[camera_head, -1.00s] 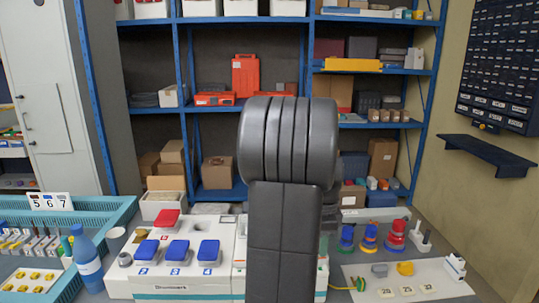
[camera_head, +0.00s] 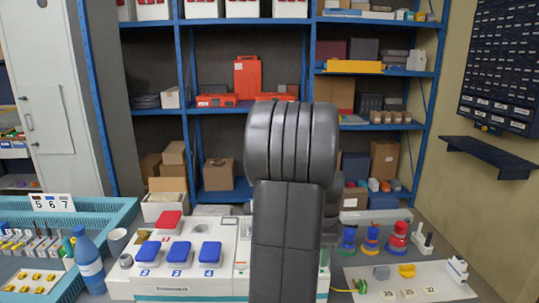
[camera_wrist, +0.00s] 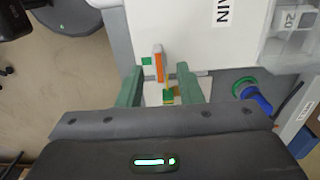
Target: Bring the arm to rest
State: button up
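My dark grey arm stands upright in the middle of the head view, its rounded joint at the top. It hides part of the bench and shelf, and my gripper does not show there. In the wrist view my gripper (camera_wrist: 160,73) has two green fingers spread apart with a gap between them. A small orange and white piece (camera_wrist: 158,65) and a green and yellow piece (camera_wrist: 168,96) show in the gap. Neither finger visibly touches them.
A white socket box (camera_head: 173,283) with blue and red covers sits left of my arm. A blue bottle (camera_head: 88,262) and teal tray (camera_head: 112,213) are further left. Colored spools (camera_head: 371,240) and a white board (camera_head: 440,288) lie right. A blue-framed shelf (camera_head: 427,98) stands behind.

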notch_tip(320, 180, up, 12)
notch_tip(320, 180, down, 13)
jog(key=shift+f, duration=0.45)
jog(key=n+b, duration=0.1)
jog(key=n, duration=0.4)
jog(key=n+b, duration=0.1)
jog(key=n, duration=0.4)
jog(key=shift+r, duration=0.1)
jog(key=shift+n, duration=0.3)
